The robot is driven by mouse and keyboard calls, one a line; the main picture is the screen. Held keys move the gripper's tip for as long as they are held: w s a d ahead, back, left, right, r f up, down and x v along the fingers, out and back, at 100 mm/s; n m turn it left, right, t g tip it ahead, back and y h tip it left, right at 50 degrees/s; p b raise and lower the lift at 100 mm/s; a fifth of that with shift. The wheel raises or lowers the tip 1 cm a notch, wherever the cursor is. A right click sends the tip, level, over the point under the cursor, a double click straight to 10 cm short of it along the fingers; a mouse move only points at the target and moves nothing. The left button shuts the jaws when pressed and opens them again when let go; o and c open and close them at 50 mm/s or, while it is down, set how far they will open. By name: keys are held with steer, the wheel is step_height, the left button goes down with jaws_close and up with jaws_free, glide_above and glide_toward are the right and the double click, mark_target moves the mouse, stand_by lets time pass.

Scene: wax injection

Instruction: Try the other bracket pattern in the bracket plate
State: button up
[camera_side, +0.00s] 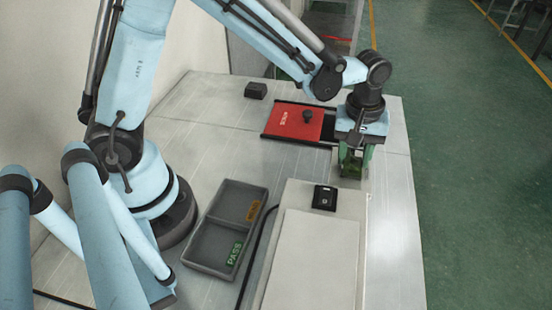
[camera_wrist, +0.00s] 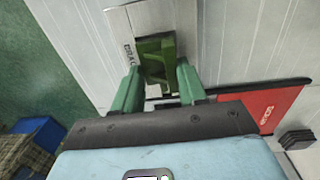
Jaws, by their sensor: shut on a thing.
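My gripper (camera_side: 352,170) is shut on a green bracket pattern (camera_wrist: 160,50). In the wrist view its two green fingers (camera_wrist: 158,78) flank the pattern. The pattern is over the pale bracket plate (camera_wrist: 188,25), whose partly covered label begins "BRAC". I cannot tell whether the pattern sits in the plate or just above it. In the side view my gripper hides most of the plate and pattern, beyond the white machine's far end.
A red slide plate (camera_side: 292,122) with a black knob lies on black rails left of my gripper. A black block (camera_side: 255,90) sits behind it. A grey two-compartment tray (camera_side: 212,258) has PASS and orange labels. The white machine (camera_side: 335,215) carries a black button unit (camera_side: 325,197).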

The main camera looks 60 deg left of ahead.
steer(key=shift+r, duration=2)
steer(key=shift+r, duration=0.6)
steer(key=shift+f, duration=0.1)
steer(key=shift+f, duration=2.45)
steer(key=shift+f, duration=0.55)
stand_by(2.3)
